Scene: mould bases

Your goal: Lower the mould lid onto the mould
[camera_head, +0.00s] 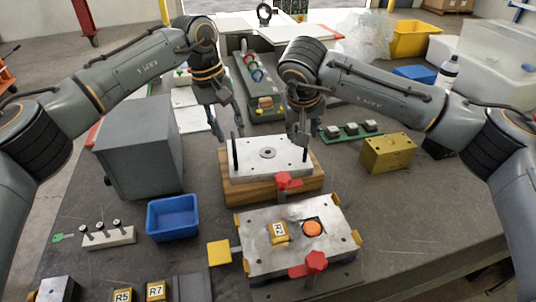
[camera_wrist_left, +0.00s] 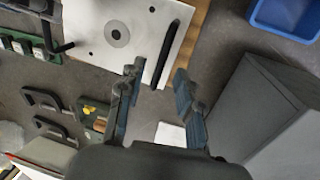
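The mould lid (camera_head: 268,157), a pale metal plate with a central ring and upright black handles, lies flat on a wooden block (camera_head: 275,188). The mould (camera_head: 258,250) is a metal plate in front of it, with red clamps, a yellow R2 block (camera_head: 278,232) and an orange disc (camera_head: 312,228). My left gripper (camera_head: 228,133) is open and empty, just behind the lid's left handle (camera_head: 235,154); the left wrist view shows its fingers (camera_wrist_left: 157,80) apart, near that handle (camera_wrist_left: 170,50). My right gripper (camera_head: 299,138) is at the lid's right back edge; its fingers look close together, their hold unclear.
A grey box (camera_head: 140,145) and a blue bin (camera_head: 172,217) stand left of the lid. A yellow box (camera_head: 388,153) stands right. A green strip (camera_head: 350,131) with blocks lies behind right. Bare table lies right of the mould.

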